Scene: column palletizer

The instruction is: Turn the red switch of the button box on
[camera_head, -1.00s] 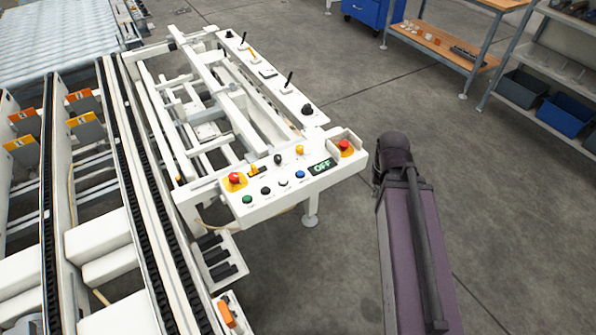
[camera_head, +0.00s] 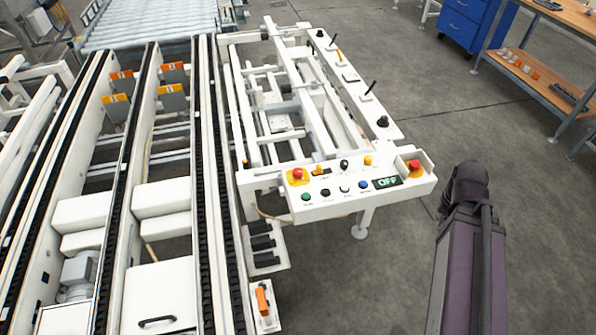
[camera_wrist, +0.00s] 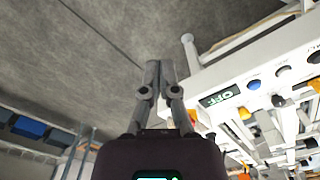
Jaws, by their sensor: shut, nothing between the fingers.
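The white button panel (camera_head: 330,192) stands at the front of the white frame, with an OFF display (camera_head: 386,182) on it. One red mushroom switch on yellow (camera_head: 299,176) sits at its left end, another red switch (camera_head: 414,166) in a raised corner at its right end. Between them are green, black, white and blue buttons. In the wrist view the panel edge (camera_wrist: 265,62) and OFF display (camera_wrist: 219,96) show at the right, upside down. My gripper (camera_wrist: 159,72) is shut and empty, over bare floor beside the panel. The head view does not show its fingers.
An orange lever (camera_head: 262,301) sits on a low white box below the panel. Conveyor rails (camera_head: 210,150) run along the left. A blue cabinet (camera_head: 466,22) and a wooden workbench (camera_head: 545,75) stand at the back right. Floor right of the panel is clear.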

